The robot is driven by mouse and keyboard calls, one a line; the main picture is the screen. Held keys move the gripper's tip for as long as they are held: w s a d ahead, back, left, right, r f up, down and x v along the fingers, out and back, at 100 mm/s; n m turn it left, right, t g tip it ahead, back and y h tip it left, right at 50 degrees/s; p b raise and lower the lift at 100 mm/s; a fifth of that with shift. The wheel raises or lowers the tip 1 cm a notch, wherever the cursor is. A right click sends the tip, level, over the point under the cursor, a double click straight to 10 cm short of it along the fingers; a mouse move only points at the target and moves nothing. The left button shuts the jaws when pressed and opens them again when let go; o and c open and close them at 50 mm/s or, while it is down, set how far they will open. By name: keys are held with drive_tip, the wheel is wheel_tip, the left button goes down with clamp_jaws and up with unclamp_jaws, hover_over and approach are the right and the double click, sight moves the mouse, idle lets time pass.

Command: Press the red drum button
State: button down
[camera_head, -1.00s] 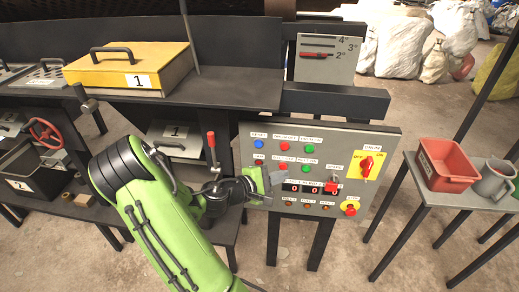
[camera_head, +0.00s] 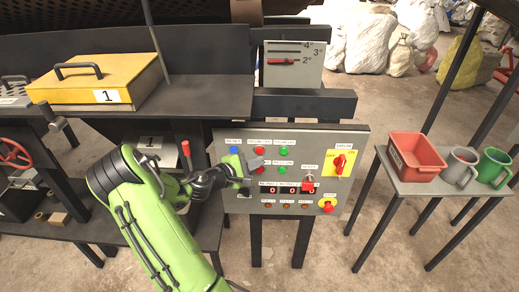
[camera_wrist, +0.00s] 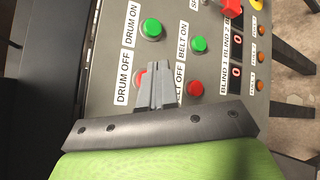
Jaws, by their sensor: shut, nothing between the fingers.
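The red drum button, labelled DRUM OFF, sits in the upper part of the grey control panel (camera_head: 225,140). It shows as a red button (camera_head: 260,151) in the head view. In the wrist view the red drum button (camera_wrist: 139,77) is partly hidden behind my fingers. My gripper (camera_head: 257,163) is shut and empty, its tips in front of the panel just below this button. In the wrist view my gripper (camera_wrist: 155,64) has its fingertips beside the button's right side. I cannot tell whether they touch the panel.
The green DRUM ON button (camera_wrist: 151,28), green BELT ON button (camera_wrist: 199,44) and red BELT OFF button (camera_wrist: 195,89) are close by. A yellow switch plate (camera_head: 342,163) and a red emergency knob (camera_head: 327,207) are further right. A red-handled lever (camera_head: 186,148) stands left of the panel.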

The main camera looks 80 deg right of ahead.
drive_tip(key=shift+w+d, duration=0.1)
drive_tip(key=shift+d, duration=0.5)
idle(1.6)
drive_tip(key=shift+w+d, duration=0.1)
drive_tip(key=shift+d, duration=0.35)
drive_tip(key=shift+w+d+p, duration=0.1)
drive_tip(key=shift+d+p, duration=0.3)
idle(0.4)
drive_tip(key=shift+a, duration=0.1)
drive_tip(key=shift+s+a, duration=0.2)
drive_tip(key=shift+a, duration=0.55)
drive_tip(key=shift+s+a+b, duration=0.2)
drive_tip(key=shift+a, duration=0.6)
drive_tip(key=shift+s+a+b, duration=0.15)
drive_tip(key=shift+a+b, duration=0.05)
drive_tip(key=shift+a, duration=0.65)
drive_tip(key=shift+s+a+b, duration=0.2)
drive_tip(key=shift+a, duration=0.6)
